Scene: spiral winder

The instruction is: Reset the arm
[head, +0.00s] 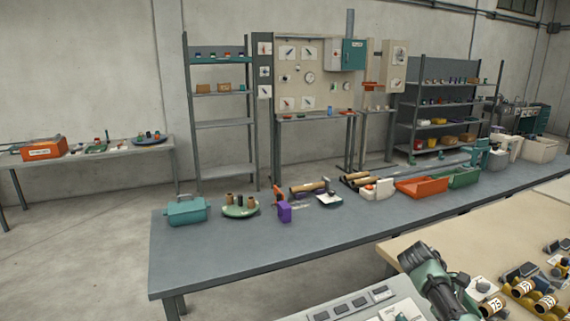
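A green and dark grey jointed piece (438,282) stands at the bottom right, beside a light panel and a tan tabletop. It looks like an arm segment, but I cannot tell whether it is mine or part of a machine. Its lower end is cut off by the picture edge. No gripper fingers show, so neither my left nor my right gripper is in view.
A long grey table (215,258) crosses the middle, its front left clear. It holds a teal box (187,211), a green dish (240,211), a purple block (285,211), an orange-red tray (421,187) and a green tray (464,178). Open floor lies to the left.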

